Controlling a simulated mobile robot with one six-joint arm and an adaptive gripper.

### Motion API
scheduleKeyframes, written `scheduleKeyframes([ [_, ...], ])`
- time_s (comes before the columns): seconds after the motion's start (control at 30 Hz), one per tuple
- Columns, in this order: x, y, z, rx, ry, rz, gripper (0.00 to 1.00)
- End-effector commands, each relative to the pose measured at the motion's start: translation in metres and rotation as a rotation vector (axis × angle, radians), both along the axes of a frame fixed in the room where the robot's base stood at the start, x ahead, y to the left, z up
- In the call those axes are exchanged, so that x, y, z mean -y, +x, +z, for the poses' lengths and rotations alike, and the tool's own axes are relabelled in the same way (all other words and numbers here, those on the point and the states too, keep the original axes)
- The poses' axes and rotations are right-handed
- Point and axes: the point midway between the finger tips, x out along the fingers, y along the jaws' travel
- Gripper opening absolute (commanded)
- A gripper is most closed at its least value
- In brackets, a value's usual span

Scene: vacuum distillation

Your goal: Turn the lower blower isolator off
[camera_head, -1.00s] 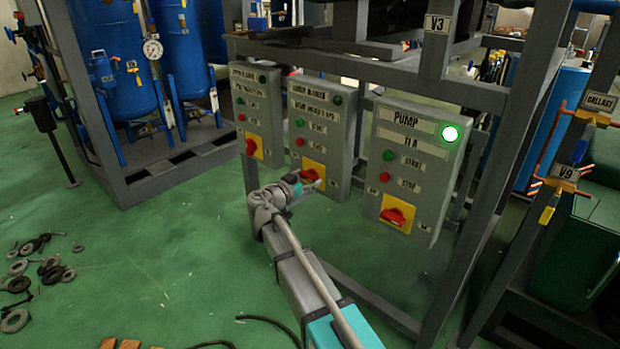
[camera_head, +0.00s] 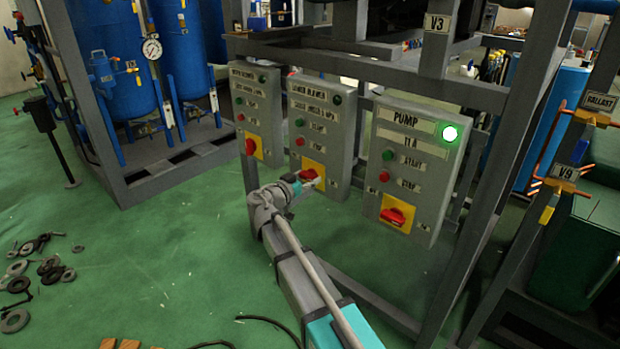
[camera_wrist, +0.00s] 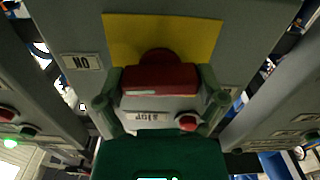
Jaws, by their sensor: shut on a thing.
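The lower blower isolator is a red rotary knob (camera_head: 308,174) on a yellow plate, low on the middle grey control box (camera_head: 318,133). In the wrist view, the red knob (camera_wrist: 160,78) lies between the two green fingers of my gripper (camera_wrist: 160,84), which is shut on it. Its bar looks roughly crosswise on the yellow plate (camera_wrist: 120,35). An ON label (camera_wrist: 82,62) shows to its left; the label to its right is mostly hidden. In the head view, my gripper (camera_head: 314,183) reaches the knob from the front.
The pump box (camera_head: 417,165) on the right has a lit green lamp (camera_head: 450,133) and its own red isolator (camera_head: 397,215). Another box (camera_head: 256,110) with a red isolator stands left. Grey frame posts (camera_head: 490,190) stand close by. Loose rings (camera_head: 17,267) lie on the floor at left.

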Motion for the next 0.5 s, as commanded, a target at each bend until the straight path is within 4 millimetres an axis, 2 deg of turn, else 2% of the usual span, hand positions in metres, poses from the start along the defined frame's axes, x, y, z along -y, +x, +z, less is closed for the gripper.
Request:
scheduleKeyframes([
  [0.5,0.0009,-0.0027,-0.0007,-0.263,-0.331,-0.004,0.41],
])
